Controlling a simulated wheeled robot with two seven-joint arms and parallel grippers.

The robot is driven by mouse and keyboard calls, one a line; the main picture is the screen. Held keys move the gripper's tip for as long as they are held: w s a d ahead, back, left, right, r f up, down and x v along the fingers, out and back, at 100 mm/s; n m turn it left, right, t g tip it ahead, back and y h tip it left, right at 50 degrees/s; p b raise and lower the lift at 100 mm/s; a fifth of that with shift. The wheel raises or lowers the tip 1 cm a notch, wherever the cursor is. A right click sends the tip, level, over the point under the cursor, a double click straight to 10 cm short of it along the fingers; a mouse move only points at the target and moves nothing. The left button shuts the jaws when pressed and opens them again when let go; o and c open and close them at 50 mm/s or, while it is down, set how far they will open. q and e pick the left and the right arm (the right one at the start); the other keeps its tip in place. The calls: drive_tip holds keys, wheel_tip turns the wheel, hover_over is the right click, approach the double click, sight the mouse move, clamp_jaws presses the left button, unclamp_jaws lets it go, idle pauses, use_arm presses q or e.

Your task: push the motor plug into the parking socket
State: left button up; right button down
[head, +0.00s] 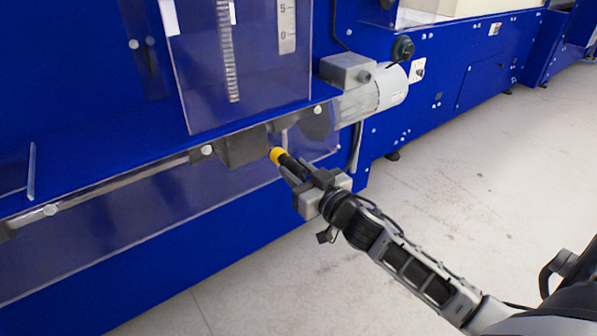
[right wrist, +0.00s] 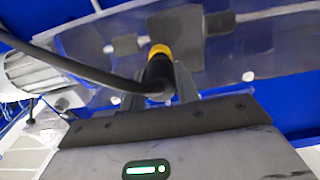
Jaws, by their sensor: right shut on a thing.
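My right gripper (head: 287,168) is shut on the motor plug, a black cylinder with a yellow ring (head: 278,155) at its far end. In the right wrist view the plug (right wrist: 159,72) sits between the fingers, yellow end pointing away from me. A dark grey box (head: 243,147) under the machine's ledge lies just beyond the yellow end; I cannot tell whether they touch. It also shows in the right wrist view (right wrist: 188,30). I cannot make out the parking socket with certainty. A round black fitting (head: 403,48) with a cable sits on the blue panel. My left gripper is not in view.
A grey motor (head: 372,92) sticks out right of the box. A clear guard (head: 240,60) hangs above, and a metal rail (head: 110,184) runs left. A black cable (right wrist: 85,70) crosses the wrist view to the plug. The concrete floor (head: 470,180) is clear.

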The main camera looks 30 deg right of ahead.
sight(302, 175)
drive_tip(key=shift+w+a, duration=0.1)
drive_tip(key=shift+w, duration=0.85)
drive_tip(key=c, duration=0.9)
unclamp_jaws()
drive_tip(key=shift+c, duration=0.2)
drive_tip(key=shift+s, duration=0.1)
drive_tip(key=shift+s, duration=0.5)
drive_tip(key=shift+s+p, duration=0.4)
drive_tip(key=shift+s, duration=1.45)
drive_tip(key=shift+s+d+p, duration=0.2)
drive_tip(key=shift+s+p, duration=0.2)
drive_tip(key=shift+s, duration=0.15)
